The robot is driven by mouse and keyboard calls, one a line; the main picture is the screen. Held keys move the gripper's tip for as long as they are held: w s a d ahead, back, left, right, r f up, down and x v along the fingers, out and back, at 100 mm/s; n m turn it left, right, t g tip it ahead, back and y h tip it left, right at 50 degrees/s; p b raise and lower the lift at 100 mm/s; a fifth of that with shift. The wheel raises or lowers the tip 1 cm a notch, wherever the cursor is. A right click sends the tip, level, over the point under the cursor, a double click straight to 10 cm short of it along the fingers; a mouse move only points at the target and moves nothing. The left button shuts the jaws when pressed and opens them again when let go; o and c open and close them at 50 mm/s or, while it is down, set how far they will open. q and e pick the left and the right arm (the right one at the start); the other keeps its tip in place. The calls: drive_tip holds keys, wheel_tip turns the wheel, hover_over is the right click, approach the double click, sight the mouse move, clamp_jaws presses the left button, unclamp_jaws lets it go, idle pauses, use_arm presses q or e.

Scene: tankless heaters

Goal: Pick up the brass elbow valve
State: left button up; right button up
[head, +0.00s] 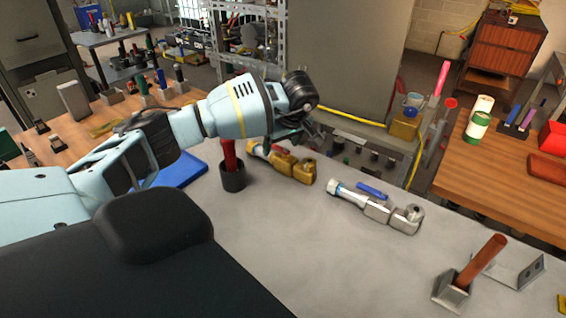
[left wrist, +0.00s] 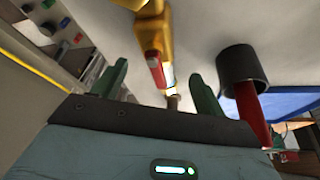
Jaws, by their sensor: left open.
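The brass elbow valve (head: 296,166), with a red lever, lies on the grey worktop in the middle of the head view. Its left end is near and partly below my left gripper (head: 302,128), which is above the valve's far side. In the left wrist view the brass valve (left wrist: 154,36) runs from the top edge down between the two green fingers of the left gripper (left wrist: 158,85). These fingers are apart, with nothing held. Whether they touch the valve cannot be told. My right gripper is not in view.
A black cup (head: 233,178) with a red handle stands close to the valve's left; it also shows in the left wrist view (left wrist: 243,63). A chrome elbow valve (head: 377,208) with a blue lever lies to the right. A metal bracket (head: 452,292) is at lower right.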

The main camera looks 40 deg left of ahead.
sight(282, 149)
use_arm(q)
drive_tip(key=x, duration=0.5)
drive_tip(key=shift+w+d, duration=0.2)
drive_tip(key=shift+d, duration=0.05)
drive_tip(key=shift+c, duration=0.3)
clamp_jaws()
